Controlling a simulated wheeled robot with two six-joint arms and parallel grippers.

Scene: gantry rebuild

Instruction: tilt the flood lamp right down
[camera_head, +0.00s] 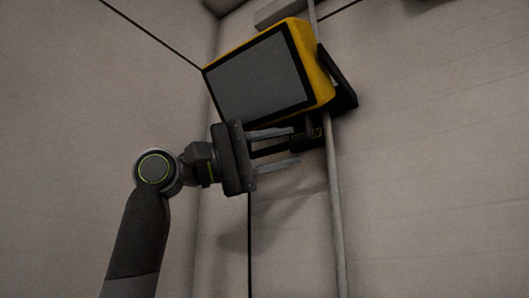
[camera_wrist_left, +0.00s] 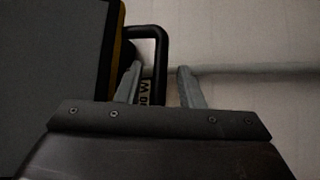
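The flood lamp (camera_head: 258,78) has a yellow housing and a grey face in a dark frame. In the head view it is up high against the wall, its face turned to the left and tilted. My left gripper (camera_head: 295,148) is open just below the lamp's lower right corner. In the left wrist view the lamp (camera_wrist_left: 50,60) fills the left side. A black bar (camera_wrist_left: 161,60) shows in the gap between the fingers of my left gripper (camera_wrist_left: 158,75); I cannot tell whether they touch it. My right gripper is not in view.
A grey vertical pipe (camera_head: 336,200) runs down the wall behind the lamp. A black bracket (camera_head: 340,85) is behind the lamp's right side. Pale walls meet in a corner at the left. The space below the gripper looks clear.

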